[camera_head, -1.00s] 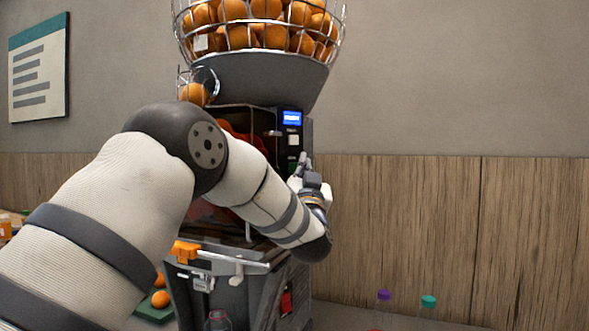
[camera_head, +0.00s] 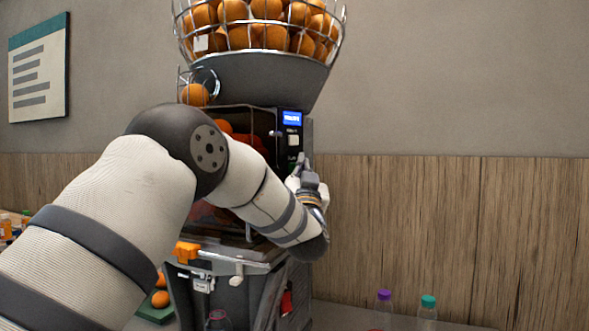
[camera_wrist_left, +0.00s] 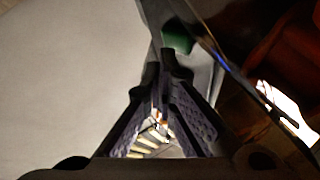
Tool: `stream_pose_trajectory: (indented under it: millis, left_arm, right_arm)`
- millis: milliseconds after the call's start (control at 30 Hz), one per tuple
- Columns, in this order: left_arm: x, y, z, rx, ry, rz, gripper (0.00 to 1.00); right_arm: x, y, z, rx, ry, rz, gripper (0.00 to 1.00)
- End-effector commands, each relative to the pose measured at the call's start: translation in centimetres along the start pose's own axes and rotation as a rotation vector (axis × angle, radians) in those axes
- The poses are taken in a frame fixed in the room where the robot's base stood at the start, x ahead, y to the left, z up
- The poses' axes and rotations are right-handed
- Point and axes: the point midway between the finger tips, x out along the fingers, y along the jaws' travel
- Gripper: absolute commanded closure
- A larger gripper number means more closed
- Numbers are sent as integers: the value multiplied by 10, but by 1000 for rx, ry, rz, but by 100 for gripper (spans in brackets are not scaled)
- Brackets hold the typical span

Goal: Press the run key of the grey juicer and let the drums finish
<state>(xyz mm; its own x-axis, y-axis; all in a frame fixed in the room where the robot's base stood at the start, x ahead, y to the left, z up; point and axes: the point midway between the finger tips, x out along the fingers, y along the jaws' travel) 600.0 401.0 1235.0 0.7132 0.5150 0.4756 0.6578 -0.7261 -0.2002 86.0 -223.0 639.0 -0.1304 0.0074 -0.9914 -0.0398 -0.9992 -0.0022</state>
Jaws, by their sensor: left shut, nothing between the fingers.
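The grey juicer (camera_head: 257,80) stands upright in the middle of the head view, with a lit blue display (camera_head: 291,118) at the top of its dark control panel. A green key (camera_wrist_left: 177,37) shows just ahead of my left fingertips in the wrist view; in the head view the gripper partly covers that spot. My left gripper (camera_head: 303,163) is shut and empty, its tips at the panel below the display. Whether they touch the key I cannot tell. The drums behind the window (camera_head: 247,125) are partly hidden by my left arm. My right gripper is out of view.
A wire basket of oranges (camera_head: 262,12) tops the juicer. Bottles with purple (camera_head: 384,295) and teal (camera_head: 428,301) caps stand at lower right. Oranges (camera_head: 160,299) lie on a green board at lower left. The space right of the juicer is clear at panel height.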

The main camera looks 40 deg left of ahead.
Motion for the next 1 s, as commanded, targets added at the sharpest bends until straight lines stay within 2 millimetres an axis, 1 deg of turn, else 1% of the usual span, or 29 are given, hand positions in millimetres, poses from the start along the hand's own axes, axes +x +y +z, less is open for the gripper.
stream_pose_trajectory:
  millis: [1000]
  left_arm:
    - [8,-9,5,9,3,-9,100]
  right_arm:
    - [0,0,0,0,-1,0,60]
